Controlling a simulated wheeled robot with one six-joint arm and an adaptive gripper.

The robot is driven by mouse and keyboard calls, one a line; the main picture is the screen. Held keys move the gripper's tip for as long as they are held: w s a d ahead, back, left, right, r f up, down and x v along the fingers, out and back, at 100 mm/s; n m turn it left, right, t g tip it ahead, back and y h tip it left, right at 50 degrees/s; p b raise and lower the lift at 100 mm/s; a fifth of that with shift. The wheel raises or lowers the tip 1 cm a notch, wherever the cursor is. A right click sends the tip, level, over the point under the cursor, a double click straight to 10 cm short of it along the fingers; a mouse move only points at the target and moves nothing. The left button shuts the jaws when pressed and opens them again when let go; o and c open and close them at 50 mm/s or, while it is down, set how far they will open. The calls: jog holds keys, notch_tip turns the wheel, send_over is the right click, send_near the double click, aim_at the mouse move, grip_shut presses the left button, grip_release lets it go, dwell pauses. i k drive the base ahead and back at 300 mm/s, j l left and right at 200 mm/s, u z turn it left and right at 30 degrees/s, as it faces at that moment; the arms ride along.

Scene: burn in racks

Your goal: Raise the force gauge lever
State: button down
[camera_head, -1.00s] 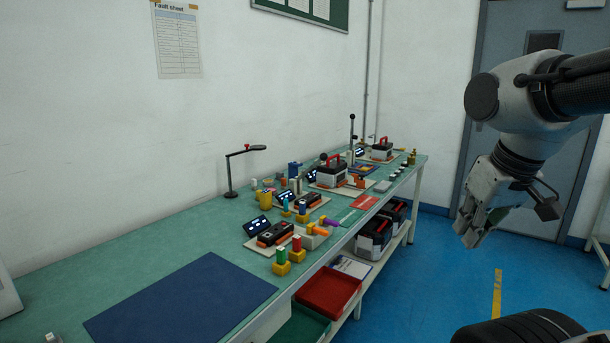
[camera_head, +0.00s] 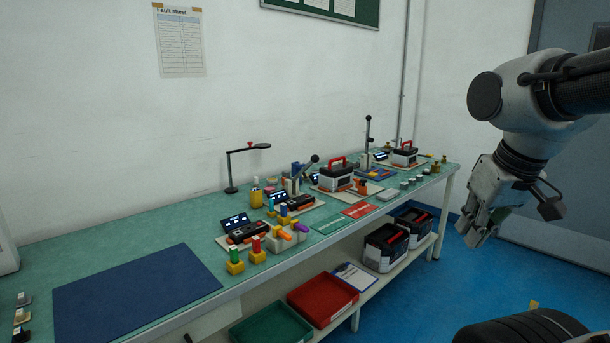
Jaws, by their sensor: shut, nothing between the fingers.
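Two levers with black knobs stand among the devices on the green bench. One lever (camera_head: 305,167) near the middle is tilted, its knob up and to the right. The other lever (camera_head: 367,138), farther along, stands upright. I cannot tell from this distance which belongs to the force gauge. My gripper (camera_head: 473,232) hangs at the right, pointing down, shut and empty. It is in the air over the blue floor, off the bench's front edge and well apart from both levers.
The green bench (camera_head: 130,233) runs along the wall with a dark blue mat (camera_head: 135,295) in front. Red-handled battery boxes (camera_head: 336,179), a lamp (camera_head: 230,170) and small coloured parts crowd it. A red bin (camera_head: 322,302) and a green bin (camera_head: 270,325) sit below.

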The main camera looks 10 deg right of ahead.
aim_at(315, 159)
jog(key=l+u, duration=0.1)
jog(key=l, duration=0.25)
jog(key=i+j, duration=0.1)
jog(key=i, duration=0.3)
jog(key=i+j+z, duration=0.15)
jog(key=i, duration=0.2)
jog(key=i+j, duration=0.15)
jog(key=i, duration=0.2)
